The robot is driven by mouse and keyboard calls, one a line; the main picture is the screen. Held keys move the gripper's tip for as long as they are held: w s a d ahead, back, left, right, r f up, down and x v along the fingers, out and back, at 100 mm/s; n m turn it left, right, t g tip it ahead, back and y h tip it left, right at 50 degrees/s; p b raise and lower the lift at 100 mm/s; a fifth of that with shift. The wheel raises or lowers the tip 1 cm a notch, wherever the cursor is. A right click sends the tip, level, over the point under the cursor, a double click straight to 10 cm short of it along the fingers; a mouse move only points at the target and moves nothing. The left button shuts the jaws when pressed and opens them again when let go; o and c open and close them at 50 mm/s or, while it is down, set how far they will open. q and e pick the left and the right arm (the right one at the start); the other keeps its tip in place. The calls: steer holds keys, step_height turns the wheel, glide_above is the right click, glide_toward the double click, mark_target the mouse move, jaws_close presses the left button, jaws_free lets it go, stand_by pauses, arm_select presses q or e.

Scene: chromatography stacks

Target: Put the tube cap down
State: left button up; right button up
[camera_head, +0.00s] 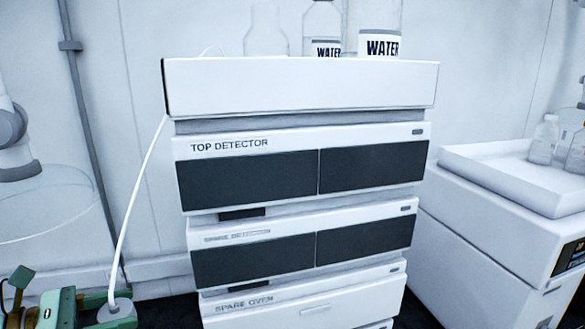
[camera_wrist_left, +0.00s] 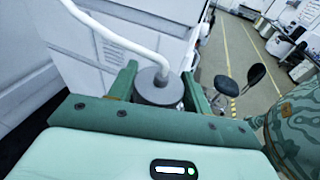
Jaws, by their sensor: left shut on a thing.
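The tube cap (camera_head: 117,310) is a grey disc with a white tube rising from it, at the lower left of the head view. It also shows in the left wrist view (camera_wrist_left: 158,88), between two green fingers. My left gripper (camera_head: 108,301) is shut on the cap, left of the instrument stack and low beside it. The white tube (camera_head: 143,205) runs from the cap up to the top tray of the stack. The lower side of the cap is hidden by the gripper. My right gripper is not in view.
The stack has a top tray (camera_head: 300,85) bearing bottles labelled WATER (camera_head: 381,46), above the TOP DETECTOR unit (camera_head: 300,141) and the SPARE OVEN unit (camera_head: 310,305). A white instrument with a tray (camera_head: 480,165) of small bottles stands at right. Open floor (camera_wrist_left: 245,65) shows in the wrist view.

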arm_select(q)
steer(key=s+f, duration=0.2)
steer(key=shift+s+f+g, duration=0.2)
steer(key=shift+f+g, duration=0.1)
steer(key=shift+f, duration=0.05)
steer(key=d+t, duration=0.1)
steer(key=d, duration=0.7)
step_height(320, 180, down, 30)
steer(key=w+b, duration=0.1)
steer(key=b, duration=2.8)
steer(key=shift+f+n, duration=0.2)
steer(key=shift+n, duration=0.2)
steer(key=shift+y, duration=0.3)
steer(key=shift+a+f, duration=0.1)
steer(key=shift+f, duration=0.05)
